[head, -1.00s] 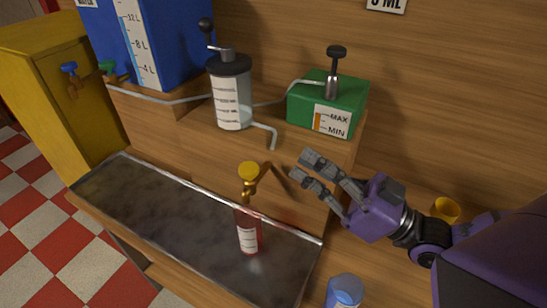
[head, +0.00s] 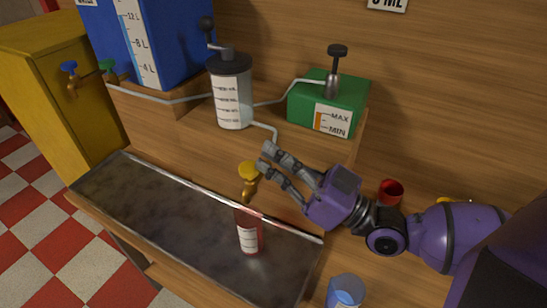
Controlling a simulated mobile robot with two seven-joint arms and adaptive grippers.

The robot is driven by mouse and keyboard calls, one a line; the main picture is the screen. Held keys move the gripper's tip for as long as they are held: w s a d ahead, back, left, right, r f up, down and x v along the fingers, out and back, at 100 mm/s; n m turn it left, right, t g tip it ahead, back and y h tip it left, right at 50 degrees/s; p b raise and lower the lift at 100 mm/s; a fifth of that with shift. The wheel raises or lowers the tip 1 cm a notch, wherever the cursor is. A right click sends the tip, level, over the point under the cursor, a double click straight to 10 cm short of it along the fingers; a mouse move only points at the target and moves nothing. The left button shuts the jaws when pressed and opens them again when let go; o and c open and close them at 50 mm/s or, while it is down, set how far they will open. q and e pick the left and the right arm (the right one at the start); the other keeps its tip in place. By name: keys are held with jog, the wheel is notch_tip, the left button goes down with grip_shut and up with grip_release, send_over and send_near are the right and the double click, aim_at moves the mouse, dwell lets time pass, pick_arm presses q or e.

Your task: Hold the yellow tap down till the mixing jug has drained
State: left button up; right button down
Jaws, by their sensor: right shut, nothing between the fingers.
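The yellow tap (head: 248,170) sticks out from the front of the wooden step above the tray. The mixing jug (head: 232,108) is a clear cylinder with a scale label and a dark lid, standing on the step; its liquid level is hard to tell. A red bottle with a white label (head: 248,238) stands upright on the tray below the tap. My right gripper (head: 266,157) is shut and empty, its fingertips just right of the tap's top. Whether they touch it I cannot tell. My left gripper is not in view.
The dark metal tray (head: 150,205) is otherwise clear. A green box with a pump (head: 310,105) and a blue tank (head: 165,50) stand behind, joined by pipes. A blue-filled cup (head: 345,291) and a red cup (head: 390,191) are at right.

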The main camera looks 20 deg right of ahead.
jog(key=shift+f, duration=1.1)
dwell(6.9)
